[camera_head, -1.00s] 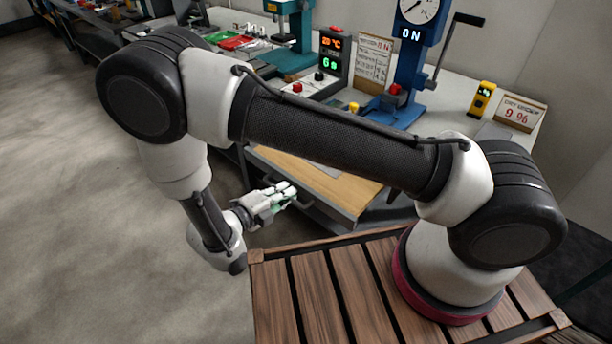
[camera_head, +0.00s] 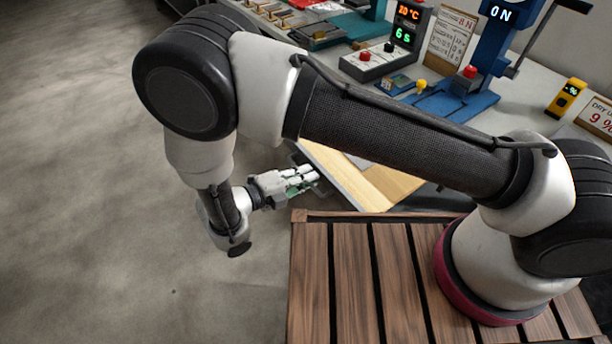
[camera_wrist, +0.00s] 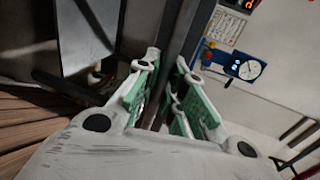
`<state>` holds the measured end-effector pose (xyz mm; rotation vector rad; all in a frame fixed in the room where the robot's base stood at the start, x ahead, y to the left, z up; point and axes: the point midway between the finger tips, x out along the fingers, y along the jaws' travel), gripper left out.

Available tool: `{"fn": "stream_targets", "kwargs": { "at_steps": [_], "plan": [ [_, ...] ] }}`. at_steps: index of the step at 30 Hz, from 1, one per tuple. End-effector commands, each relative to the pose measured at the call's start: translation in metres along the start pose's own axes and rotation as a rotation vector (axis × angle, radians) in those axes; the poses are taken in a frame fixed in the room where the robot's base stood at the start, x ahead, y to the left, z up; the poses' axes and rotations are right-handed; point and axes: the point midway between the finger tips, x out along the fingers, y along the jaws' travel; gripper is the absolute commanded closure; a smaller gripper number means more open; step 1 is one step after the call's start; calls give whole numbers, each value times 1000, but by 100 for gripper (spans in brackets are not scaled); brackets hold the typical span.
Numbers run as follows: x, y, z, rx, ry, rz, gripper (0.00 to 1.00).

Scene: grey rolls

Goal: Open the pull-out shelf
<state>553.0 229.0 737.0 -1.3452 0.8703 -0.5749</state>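The pull-out shelf (camera_head: 385,185) has a pale wooden top. It sits under the workbench's front edge, partly behind my arm in the head view. My gripper (camera_head: 308,178) is at its front left side, level with the shelf. In the wrist view my gripper (camera_wrist: 166,66) has its two green-padded fingers standing apart. A dark bar (camera_wrist: 178,42), which looks like the shelf's handle or front rail, runs between them. The inner pad faces show. I cannot tell whether either pad touches the bar. The handle itself is not clear in the head view.
The workbench (camera_head: 530,85) carries a blue press (camera_head: 455,103), a display box (camera_head: 408,27), a yellow meter (camera_head: 567,97) and signs. Open grey floor (camera_head: 120,240) lies to the left. A slatted wooden platform (camera_head: 350,275), with my arm's base on it, is close to the shelf.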

Motion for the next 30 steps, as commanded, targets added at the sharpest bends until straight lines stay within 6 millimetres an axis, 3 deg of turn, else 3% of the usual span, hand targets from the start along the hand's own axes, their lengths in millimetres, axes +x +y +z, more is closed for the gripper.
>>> {"fn": "stream_targets", "kwargs": {
  "at_steps": [9, 13, 24, 30],
  "plan": [
    [0, 0, 0, 0, 0, -1, 81],
    [-9, 0, 0, 1, -2, -1, 81],
    [-86, 1, 0, 1, -3, 0, 81],
    [-114, 0, 0, 0, -1, 0, 81]
  ]
}}
